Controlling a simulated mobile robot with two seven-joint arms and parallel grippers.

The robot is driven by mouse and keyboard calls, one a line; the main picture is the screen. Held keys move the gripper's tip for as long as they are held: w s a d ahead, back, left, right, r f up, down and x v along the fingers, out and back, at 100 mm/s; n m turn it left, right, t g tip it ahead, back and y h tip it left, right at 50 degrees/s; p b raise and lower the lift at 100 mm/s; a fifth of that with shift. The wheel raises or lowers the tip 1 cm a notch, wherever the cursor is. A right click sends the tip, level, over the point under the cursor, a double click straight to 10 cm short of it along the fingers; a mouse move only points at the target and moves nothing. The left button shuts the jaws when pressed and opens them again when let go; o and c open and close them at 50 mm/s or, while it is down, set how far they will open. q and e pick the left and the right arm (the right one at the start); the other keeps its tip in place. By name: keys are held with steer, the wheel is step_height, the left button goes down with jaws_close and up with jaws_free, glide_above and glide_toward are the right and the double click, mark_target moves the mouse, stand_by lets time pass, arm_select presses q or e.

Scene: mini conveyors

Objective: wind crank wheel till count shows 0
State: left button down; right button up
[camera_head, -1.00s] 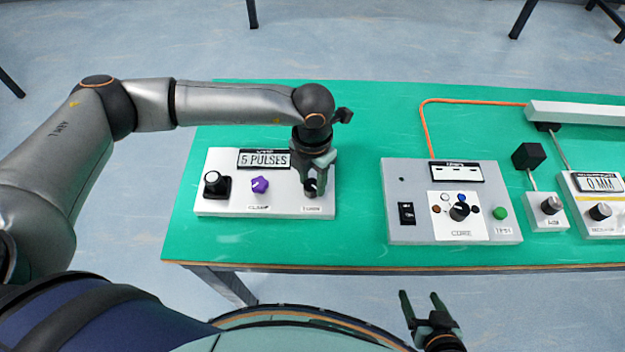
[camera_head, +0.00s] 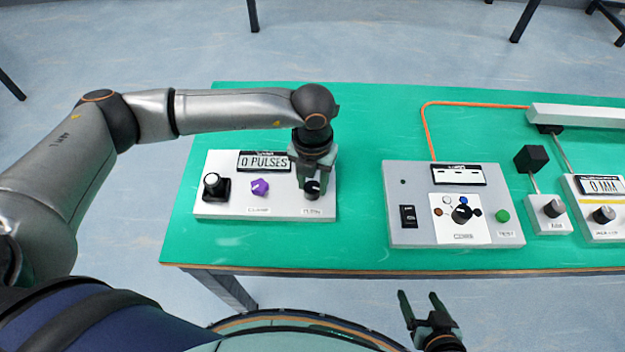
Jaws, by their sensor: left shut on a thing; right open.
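The white control box (camera_head: 230,208) stands on the left part of the green table. Its count display (camera_head: 264,161) reads 0 PULSES. My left gripper (camera_head: 312,183) points down at the right end of this box and is shut on a small black knob (camera_head: 312,191), the crank wheel as far as I can tell. The fingers hide part of the knob. My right gripper (camera_head: 420,299) is open and empty, in front of the table.
A grey box (camera_head: 408,175) with a rocker switch, a dial and a green button (camera_head: 502,216) stands mid-table. Further right are a small knob box (camera_head: 548,222) and a box whose display (camera_head: 601,185) reads 0 MM. Green table (camera_head: 360,120) is bare between the boxes.

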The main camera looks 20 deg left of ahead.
mark_target(313, 185)
arm_select(q)
steer(key=shift+c, duration=2.2)
jaws_free()
step_height(313, 185, up, 13)
steer(key=shift+f, duration=0.2)
